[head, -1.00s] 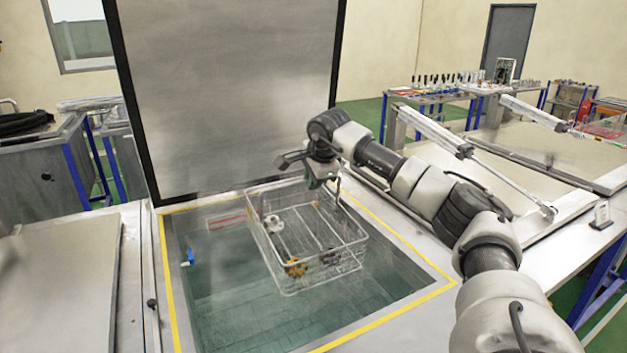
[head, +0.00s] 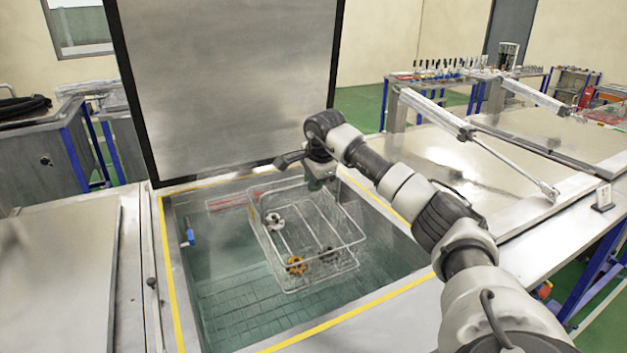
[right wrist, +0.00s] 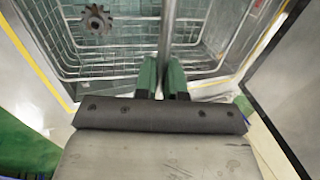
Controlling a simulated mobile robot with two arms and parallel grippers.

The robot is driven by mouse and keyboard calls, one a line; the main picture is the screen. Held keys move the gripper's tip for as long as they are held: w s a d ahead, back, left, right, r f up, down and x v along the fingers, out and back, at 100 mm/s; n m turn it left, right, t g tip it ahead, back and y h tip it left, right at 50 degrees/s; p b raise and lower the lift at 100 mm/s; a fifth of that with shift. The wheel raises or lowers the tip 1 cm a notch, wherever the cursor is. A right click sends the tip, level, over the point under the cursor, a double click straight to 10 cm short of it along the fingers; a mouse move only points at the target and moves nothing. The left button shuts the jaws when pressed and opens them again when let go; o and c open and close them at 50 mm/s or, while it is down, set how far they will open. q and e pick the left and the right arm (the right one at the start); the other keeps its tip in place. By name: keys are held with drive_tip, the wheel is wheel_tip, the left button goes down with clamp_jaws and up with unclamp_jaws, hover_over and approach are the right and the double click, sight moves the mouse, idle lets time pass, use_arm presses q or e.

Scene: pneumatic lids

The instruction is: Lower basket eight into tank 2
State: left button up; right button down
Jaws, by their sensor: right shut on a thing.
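The wire basket (head: 358,238) holds several metal parts, among them a silver gear-like part (head: 274,221) and a brass-coloured one (head: 296,265). It hangs within the yellow-edged opening of the open tank (head: 215,300), over the greenish liquid. I cannot tell whether its bottom touches the liquid. My right gripper (head: 318,180) is at the basket's far side, shut on its upright handle bar. In the right wrist view the green fingers (right wrist: 162,80) close around the bar, with the basket (right wrist: 120,70) beyond. No number shows on basket or tank. My left gripper is out of view.
The raised grey lid (head: 230,80) stands behind the opening. A closed lid with struts (head: 435,112) lies to the right, and a flat metal cover (head: 60,270) to the left. A blue clip (head: 190,237) sits on the tank's left wall.

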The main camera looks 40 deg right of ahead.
drive_tip(key=b, duration=1.1)
hover_over(315, 244)
drive_tip(key=shift+w+f, duration=0.2)
drive_tip(key=shift+f, duration=2.6)
drive_tip(key=shift+w+f, duration=0.2)
drive_tip(key=shift+f, duration=2.55)
drive_tip(key=shift+f+b, duration=2.25)
drive_tip(key=shift+f, duration=3.15)
drive_tip(key=shift+f+b, duration=0.45)
drive_tip(key=shift+f, duration=0.4)
drive_tip(key=shift+s+a+f+b, duration=0.2)
drive_tip(key=shift+a+f+b, duration=0.1)
drive_tip(key=shift+f, duration=0.3)
drive_tip(key=c, duration=1.1)
unclamp_jaws()
drive_tip(key=shift+w+d+f, duration=0.1)
drive_tip(key=shift+d, duration=0.15)
